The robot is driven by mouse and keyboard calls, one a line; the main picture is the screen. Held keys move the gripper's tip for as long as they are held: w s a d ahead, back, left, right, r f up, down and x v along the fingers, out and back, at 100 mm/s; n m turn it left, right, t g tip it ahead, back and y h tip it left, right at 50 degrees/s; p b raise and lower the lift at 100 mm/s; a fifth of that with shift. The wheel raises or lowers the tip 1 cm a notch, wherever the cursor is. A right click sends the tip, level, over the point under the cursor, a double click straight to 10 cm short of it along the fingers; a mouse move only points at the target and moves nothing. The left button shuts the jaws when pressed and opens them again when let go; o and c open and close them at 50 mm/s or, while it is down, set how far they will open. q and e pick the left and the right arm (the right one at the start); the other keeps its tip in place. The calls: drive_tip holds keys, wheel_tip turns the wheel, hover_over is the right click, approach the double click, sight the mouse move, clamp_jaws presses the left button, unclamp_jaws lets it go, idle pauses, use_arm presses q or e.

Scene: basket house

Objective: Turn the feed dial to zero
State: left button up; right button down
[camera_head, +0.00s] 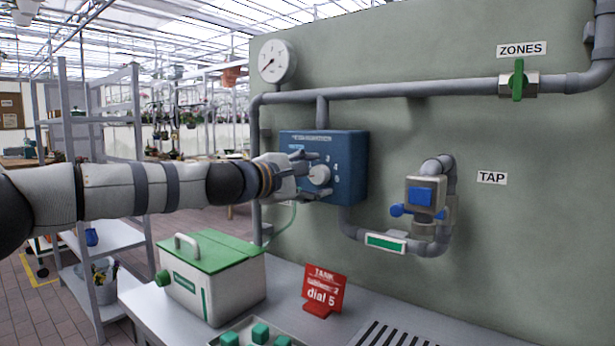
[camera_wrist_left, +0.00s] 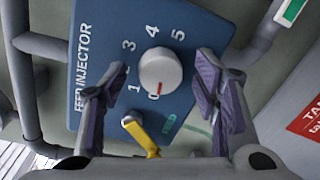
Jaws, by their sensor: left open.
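The blue feed injector box (camera_head: 350,165) is mounted on the green wall, and its printed face also shows in the left wrist view (camera_wrist_left: 190,25). Its white round dial (camera_wrist_left: 160,68) has a red mark that points at or very near the 0. The numbers 1 to 5 run around the dial. The dial shows small in the head view (camera_head: 319,175). My left gripper (camera_head: 311,174) is open in front of the box. In the left wrist view its two purple-padded fingers (camera_wrist_left: 158,73) stand on either side of the dial, apart from it. My right gripper is not in view.
A yellow-handled lever (camera_wrist_left: 142,136) sits on the box beside the dial. Pipes (camera_head: 400,92) and a blue-handled tap (camera_head: 422,195) are on the wall. A green-lidded box (camera_head: 212,285) and a red sign (camera_head: 323,288) stand on the bench below.

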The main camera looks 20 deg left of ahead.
use_arm(q)
drive_tip(key=v, duration=1.1)
drive_tip(key=shift+s, duration=0.4)
